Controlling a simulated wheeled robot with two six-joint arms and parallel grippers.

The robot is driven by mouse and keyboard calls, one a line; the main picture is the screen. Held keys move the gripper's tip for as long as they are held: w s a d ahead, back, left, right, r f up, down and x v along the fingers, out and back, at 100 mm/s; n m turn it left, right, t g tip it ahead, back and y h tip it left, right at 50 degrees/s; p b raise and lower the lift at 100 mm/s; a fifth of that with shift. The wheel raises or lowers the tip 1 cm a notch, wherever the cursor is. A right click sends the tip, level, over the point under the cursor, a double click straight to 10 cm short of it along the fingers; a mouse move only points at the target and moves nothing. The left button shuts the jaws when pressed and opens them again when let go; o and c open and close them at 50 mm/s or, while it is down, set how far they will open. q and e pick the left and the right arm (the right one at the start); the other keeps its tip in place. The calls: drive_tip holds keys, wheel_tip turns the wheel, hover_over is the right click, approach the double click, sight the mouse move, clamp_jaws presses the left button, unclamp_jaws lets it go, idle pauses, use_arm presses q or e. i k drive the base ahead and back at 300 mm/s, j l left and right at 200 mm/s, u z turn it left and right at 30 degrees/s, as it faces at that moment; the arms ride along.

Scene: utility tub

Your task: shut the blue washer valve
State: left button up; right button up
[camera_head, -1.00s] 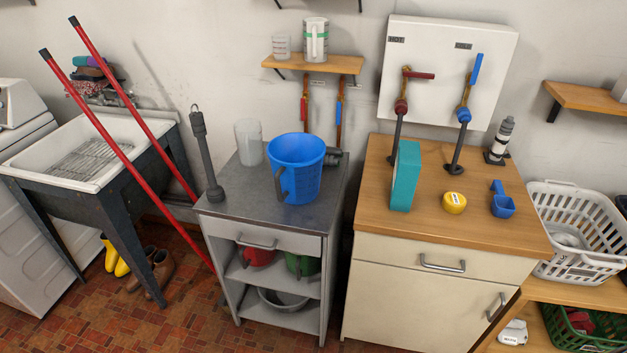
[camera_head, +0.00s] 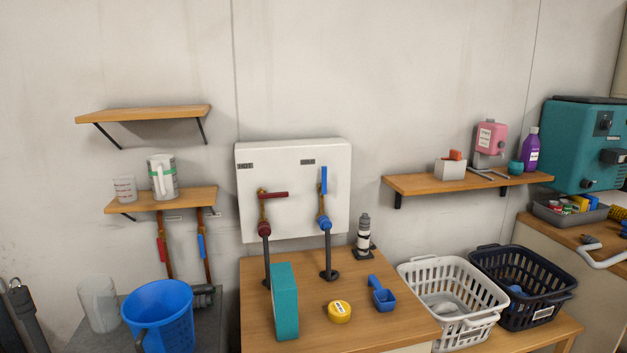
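The blue washer valve (camera_head: 324,222) is on the white wall panel (camera_head: 293,160), at the right of the pair. Its blue lever handle (camera_head: 324,181) points straight up, in line with the pipe. A dark hose runs down from it to the wooden counter. The red valve (camera_head: 264,226) is to its left, and its red lever (camera_head: 273,195) points sideways to the right. Small labels sit on the panel above both valves; the left one seems to read HOT. Neither of my grippers shows in the head view.
On the counter (camera_head: 374,334) stand a teal box (camera_head: 285,301), a yellow round tin (camera_head: 340,311), a blue scoop (camera_head: 383,299) and a grey-white bottle (camera_head: 364,235). A blue bucket (camera_head: 160,317) is at the left. White (camera_head: 452,291) and black (camera_head: 524,288) baskets are at the right. Space before the blue lever looks clear.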

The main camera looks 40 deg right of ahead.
sight(324, 167)
drive_tip(key=i+z, duration=0.1)
drive_tip(key=z, duration=0.35)
drive_tip(key=i+z, duration=0.15)
drive_tip(key=z, duration=0.95)
